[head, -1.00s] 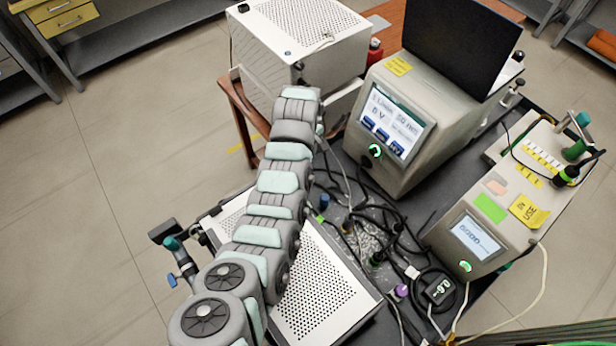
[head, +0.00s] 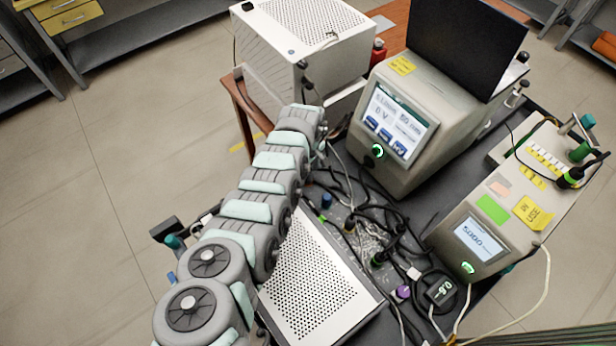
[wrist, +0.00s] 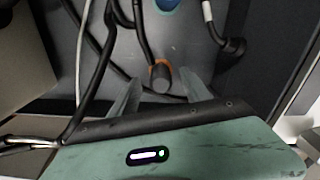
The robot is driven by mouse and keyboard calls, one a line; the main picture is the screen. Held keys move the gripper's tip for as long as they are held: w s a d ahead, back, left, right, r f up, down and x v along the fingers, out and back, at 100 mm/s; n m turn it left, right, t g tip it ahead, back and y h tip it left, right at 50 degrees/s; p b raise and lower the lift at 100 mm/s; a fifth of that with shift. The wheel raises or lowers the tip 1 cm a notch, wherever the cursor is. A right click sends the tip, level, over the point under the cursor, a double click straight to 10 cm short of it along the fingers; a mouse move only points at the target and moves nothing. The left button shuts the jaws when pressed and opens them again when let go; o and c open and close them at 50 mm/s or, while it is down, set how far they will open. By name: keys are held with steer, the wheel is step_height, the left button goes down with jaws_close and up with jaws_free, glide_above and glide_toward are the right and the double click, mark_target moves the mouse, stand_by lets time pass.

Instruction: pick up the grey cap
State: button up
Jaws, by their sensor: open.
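A dark grey cylindrical cap (wrist: 160,79) with an orange ring at its far end shows in the wrist view. My gripper (wrist: 161,70) is open, with one pale finger to each side of the cap. The cap appears between the fingers in the picture; I cannot tell how far beyond or below the fingertips it is. A blue part (wrist: 166,4) is at the top edge of that view.
Black cables (wrist: 100,50) run close to the left of the fingers, and more cables (head: 385,215) tangle across the bench. A perforated white box (head: 315,285), a screen instrument (head: 395,125) and a smaller display unit (head: 478,240) stand around. A purple cap (head: 403,292) lies nearer.

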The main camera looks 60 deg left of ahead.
steer(key=shift+s+d+f, duration=0.1)
steer(key=shift+f, duration=0.25)
steer(key=shift+c, duration=0.5)
jaws_close()
